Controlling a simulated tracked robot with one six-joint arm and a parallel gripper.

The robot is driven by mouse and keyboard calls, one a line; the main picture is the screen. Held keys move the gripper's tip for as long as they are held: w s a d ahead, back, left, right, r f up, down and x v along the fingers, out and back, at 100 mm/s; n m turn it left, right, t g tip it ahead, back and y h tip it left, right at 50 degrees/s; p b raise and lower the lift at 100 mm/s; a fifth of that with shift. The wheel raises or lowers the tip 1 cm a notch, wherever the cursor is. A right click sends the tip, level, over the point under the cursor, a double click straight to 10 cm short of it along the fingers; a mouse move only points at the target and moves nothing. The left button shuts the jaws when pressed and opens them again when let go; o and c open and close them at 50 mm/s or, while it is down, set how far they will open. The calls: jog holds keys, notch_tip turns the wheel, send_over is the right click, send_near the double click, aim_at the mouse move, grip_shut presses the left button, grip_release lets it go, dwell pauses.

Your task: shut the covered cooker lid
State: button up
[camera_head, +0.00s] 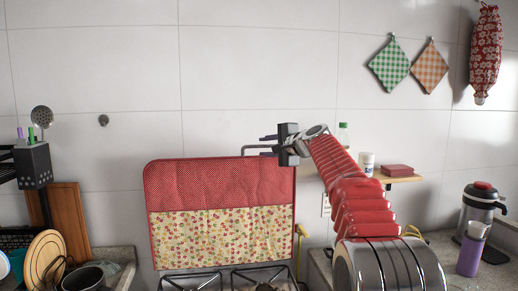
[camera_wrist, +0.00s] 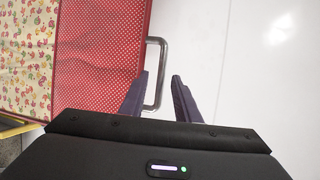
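The cooker lid (camera_head: 222,180) stands raised, upright in front of the tiled wall behind the hob. It is covered in red dotted cloth with a floral pocket below. In the wrist view the lid's red cover (camera_wrist: 98,55) is at the left, with a metal loop handle (camera_wrist: 163,60) at its edge. My gripper (camera_head: 264,144) is at the lid's top right edge. In the wrist view my gripper (camera_wrist: 160,88) is open, its two dark fingers apart. The handle appears between them, partly hidden by the left finger; I cannot tell whether they touch.
The hob grates (camera_head: 262,280) show below the lid. A wooden shelf (camera_head: 405,179) with small items is right of my arm. A flask (camera_head: 478,212) and purple bottle (camera_head: 470,250) stand on the right counter. A pot (camera_head: 83,279) and boards are at the left.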

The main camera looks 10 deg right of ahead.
aim_at(261, 147)
jog(key=shift+x, duration=2.25)
jog(key=shift+c, duration=0.6)
jog(key=c, duration=0.6)
jog(key=shift+f, duration=0.1)
grip_shut()
jog(key=shift+a, duration=0.15)
